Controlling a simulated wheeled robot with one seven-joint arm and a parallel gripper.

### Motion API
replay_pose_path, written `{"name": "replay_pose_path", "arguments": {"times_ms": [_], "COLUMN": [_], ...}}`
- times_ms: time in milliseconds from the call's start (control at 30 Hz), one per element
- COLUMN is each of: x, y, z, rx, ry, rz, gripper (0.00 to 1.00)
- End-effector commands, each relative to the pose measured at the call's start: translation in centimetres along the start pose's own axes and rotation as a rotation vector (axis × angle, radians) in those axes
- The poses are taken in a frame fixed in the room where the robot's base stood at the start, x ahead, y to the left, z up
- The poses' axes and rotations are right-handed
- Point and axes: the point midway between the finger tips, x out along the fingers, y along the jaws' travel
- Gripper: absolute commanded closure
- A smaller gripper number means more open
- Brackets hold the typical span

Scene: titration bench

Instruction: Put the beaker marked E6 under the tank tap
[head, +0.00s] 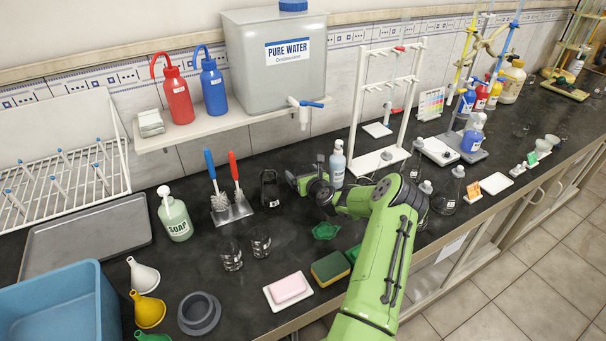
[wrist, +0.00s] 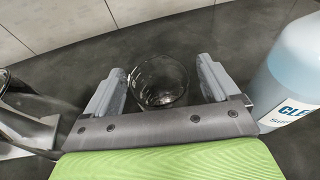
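In the wrist view a clear glass beaker (wrist: 160,95) stands on the dark bench between the two fingers of my gripper (wrist: 160,72). The fingers are spread on either side of it, with a visible gap at the right finger; the left finger is very close to the glass. No E6 marking is readable. In the head view my gripper is near the wall side of the bench, below and slightly right of the tank tap (head: 304,112); the arm hides its fingertips and the beaker. The tap belongs to the grey PURE WATER tank (head: 270,75) on the shelf.
A pale blue cleaner bottle (wrist: 295,75) stands close right of my gripper. Two more clear beakers (head: 231,258) (head: 260,243) stand at the front left of it. A black holder (head: 269,188), brush stand (head: 232,213) and green sponge (head: 330,268) are nearby.

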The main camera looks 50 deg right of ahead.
Motion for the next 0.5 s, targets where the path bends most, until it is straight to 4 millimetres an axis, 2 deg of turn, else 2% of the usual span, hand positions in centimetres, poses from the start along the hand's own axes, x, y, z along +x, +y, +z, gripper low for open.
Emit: {"name": "replay_pose_path", "arguments": {"times_ms": [200, 267, 367, 500], "x": [-0.1, -0.7, -2.7, -6.5], "y": [0.0, -0.1, -0.1, -0.1], "z": [0.4, 0.3, 0.3, 0.3], "rx": [0.000, 0.000, 0.001, 0.003], "ry": [0.000, 0.000, 0.002, 0.004], "rz": [0.000, -0.001, -0.001, -0.002], "gripper": [0.11, 0.11, 0.11, 0.11]}}
